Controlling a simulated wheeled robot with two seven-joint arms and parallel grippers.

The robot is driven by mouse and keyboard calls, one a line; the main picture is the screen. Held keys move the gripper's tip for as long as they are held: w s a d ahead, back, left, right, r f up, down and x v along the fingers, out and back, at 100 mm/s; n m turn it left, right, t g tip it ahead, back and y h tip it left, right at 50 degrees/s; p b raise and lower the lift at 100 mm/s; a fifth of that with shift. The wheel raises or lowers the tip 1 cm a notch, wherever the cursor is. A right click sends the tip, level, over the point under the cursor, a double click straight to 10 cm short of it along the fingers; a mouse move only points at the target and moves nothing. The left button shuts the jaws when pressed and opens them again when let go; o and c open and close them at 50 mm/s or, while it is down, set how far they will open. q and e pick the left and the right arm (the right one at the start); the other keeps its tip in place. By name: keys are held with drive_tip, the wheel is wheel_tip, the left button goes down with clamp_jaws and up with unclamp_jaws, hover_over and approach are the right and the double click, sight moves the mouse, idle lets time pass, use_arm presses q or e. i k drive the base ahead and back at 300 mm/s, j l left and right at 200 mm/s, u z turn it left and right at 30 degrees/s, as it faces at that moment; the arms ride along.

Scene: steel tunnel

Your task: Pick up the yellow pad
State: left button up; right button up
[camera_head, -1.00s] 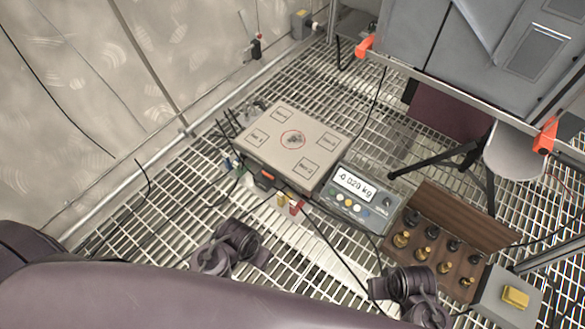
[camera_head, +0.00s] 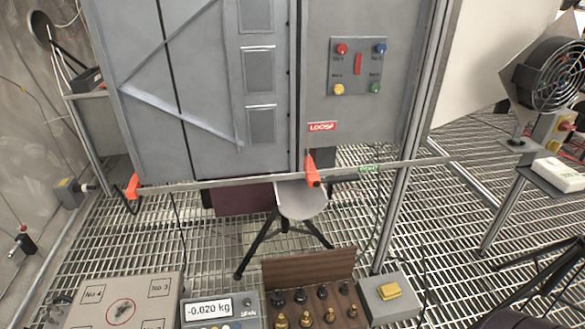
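A yellow pad (camera_head: 390,291) lies on top of a small grey box (camera_head: 408,307) near the bottom edge, right of centre in the head view. Its whole upper face shows and nothing covers it. Neither of my grippers is in view, so I cannot see where they are relative to the pad.
An open wooden case (camera_head: 310,268) with several weights stands left of the grey box. Behind are a round stool (camera_head: 301,201) and a grey cabinet (camera_head: 205,90).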

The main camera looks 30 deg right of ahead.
sight(392, 290)
drive_tip(key=z, duration=1.9)
